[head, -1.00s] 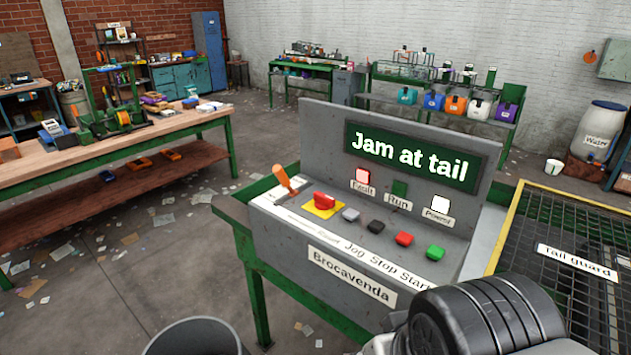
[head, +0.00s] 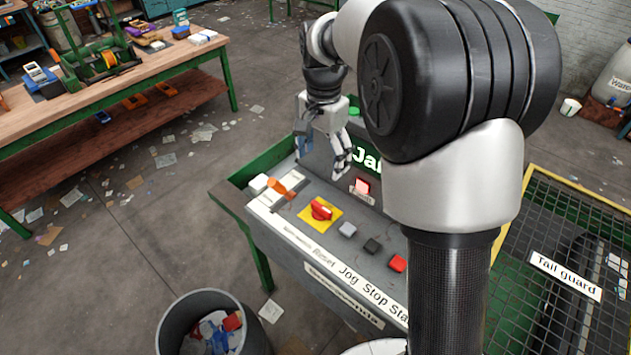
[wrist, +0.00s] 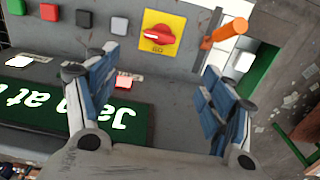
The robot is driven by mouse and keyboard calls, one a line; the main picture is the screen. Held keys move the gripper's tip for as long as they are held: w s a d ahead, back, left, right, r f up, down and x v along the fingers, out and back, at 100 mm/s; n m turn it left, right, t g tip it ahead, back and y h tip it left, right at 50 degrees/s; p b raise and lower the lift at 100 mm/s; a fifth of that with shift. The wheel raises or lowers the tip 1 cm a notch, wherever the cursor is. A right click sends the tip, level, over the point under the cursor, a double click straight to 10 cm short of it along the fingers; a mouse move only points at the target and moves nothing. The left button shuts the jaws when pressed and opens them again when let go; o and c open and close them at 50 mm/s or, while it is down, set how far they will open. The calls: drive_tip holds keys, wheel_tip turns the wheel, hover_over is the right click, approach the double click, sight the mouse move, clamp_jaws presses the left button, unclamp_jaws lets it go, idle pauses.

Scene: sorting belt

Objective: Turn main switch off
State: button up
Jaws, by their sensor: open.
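The grey control console carries a red rotary knob (head: 321,210) on a yellow square plate. The knob also shows in the wrist view (wrist: 155,36), ahead of my fingers. The small lettering by it is too small to read in the head view. An orange-handled lever (head: 280,188) stands to the knob's left; in the wrist view it is to the knob's right (wrist: 225,35). My gripper (head: 325,150) is open and empty, above the console near its upright display panel. It touches neither control.
Grey (head: 347,230), dark (head: 372,246) and red (head: 398,263) buttons lie right of the knob. A lit red lamp (head: 361,186) sits near the "Jam at tail" display (wrist: 120,118). A bin (head: 210,310) stands in front; the tail guard mesh (head: 570,235) is at right.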

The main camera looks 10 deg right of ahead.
sight(321, 206)
wheel_tip(321, 206, down, 17)
drive_tip(key=shift+r+b, duration=0.1)
drive_tip(key=shift+b, duration=1.15)
drive_tip(key=shift+c, duration=0.4)
drive_tip(key=c, duration=1)
